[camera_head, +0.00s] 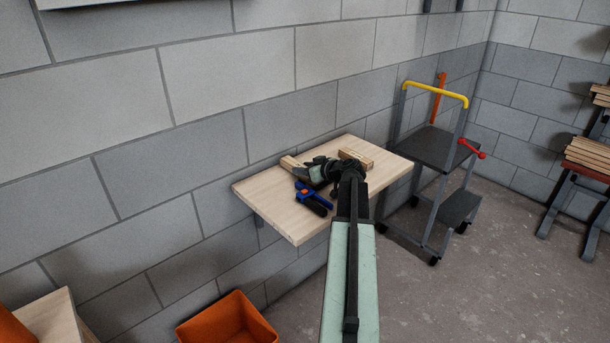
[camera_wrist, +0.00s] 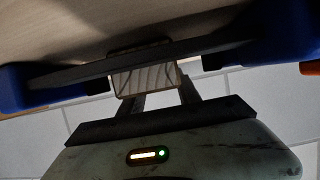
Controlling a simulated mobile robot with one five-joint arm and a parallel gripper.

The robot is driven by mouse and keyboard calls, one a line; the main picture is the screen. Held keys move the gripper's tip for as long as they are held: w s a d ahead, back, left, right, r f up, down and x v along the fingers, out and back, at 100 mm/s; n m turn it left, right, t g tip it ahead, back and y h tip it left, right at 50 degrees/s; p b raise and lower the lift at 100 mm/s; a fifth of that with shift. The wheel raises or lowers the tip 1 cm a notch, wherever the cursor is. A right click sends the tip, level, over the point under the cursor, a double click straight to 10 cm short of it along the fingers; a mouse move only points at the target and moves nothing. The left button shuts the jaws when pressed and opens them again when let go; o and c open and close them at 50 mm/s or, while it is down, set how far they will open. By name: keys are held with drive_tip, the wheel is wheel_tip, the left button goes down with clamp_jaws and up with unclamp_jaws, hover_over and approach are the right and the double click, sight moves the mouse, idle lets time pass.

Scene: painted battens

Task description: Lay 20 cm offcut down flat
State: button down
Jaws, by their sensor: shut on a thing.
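My gripper (camera_head: 304,172) is over the wall-side wooden top (camera_head: 265,194), reaching toward the left, in the head view. It is shut on a short pale batten piece (camera_head: 289,163), which I take to be the offcut. In the wrist view the piece's square end grain (camera_wrist: 146,80) shows between the dark jaws (camera_wrist: 160,96). My gripper hides much of the piece. I cannot tell whether it rests fully on the top or is tilted. A second short batten piece (camera_head: 356,157) lies on the top behind my wrist.
A blue and black clamp (camera_head: 312,198) lies on the top just in front of my gripper. A grey step trolley (camera_head: 437,148) with a yellow handle stands to the right. An orange bin (camera_head: 228,320) is on the floor. The top's left and front parts are clear.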

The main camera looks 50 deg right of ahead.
drive_tip(key=shift+f, duration=0.1)
drive_tip(key=c, duration=0.9)
unclamp_jaws()
drive_tip(key=shift+o, duration=0.2)
drive_tip(key=shift+r, duration=0.2)
drive_tip(key=p+v, duration=0.4)
drive_tip(key=v, duration=0.8)
drive_tip(key=shift+p, duration=0.4)
